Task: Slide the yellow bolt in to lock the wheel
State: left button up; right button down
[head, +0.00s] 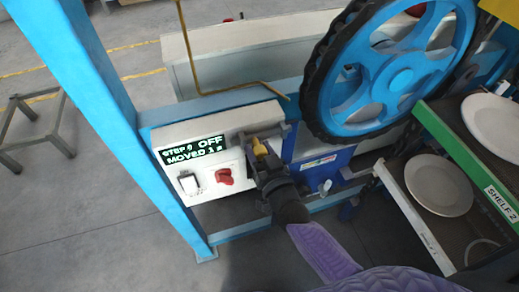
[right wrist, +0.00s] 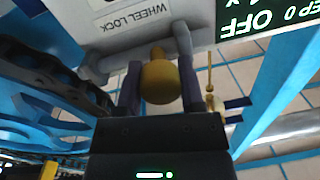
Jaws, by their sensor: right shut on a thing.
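The yellow bolt (head: 260,148) is at the right end of the white control box, beside the blue wheel (head: 393,62) with its black toothed rim. My right gripper (head: 262,157) reaches it from below and is shut on it. In the right wrist view the bolt's round knob (right wrist: 160,80) sits between the two dark fingers of the right gripper (right wrist: 160,92). A label reading "WHEEL LOCK" (right wrist: 133,17) is just beyond it. How far the bolt is in cannot be made out. My left gripper is not in view.
A blue post (head: 95,90) stands left. Shelves with white plates (head: 440,186) stand close on the right. A yellow rod (head: 188,45) rises behind.

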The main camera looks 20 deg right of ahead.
jog(key=d, duration=0.4)
jog(key=shift+w+d, duration=0.1)
jog(key=c, duration=0.6)
grip_release()
jog(key=o, duration=0.4)
jog(key=shift+d, duration=0.25)
jog(key=shift+a, duration=0.1)
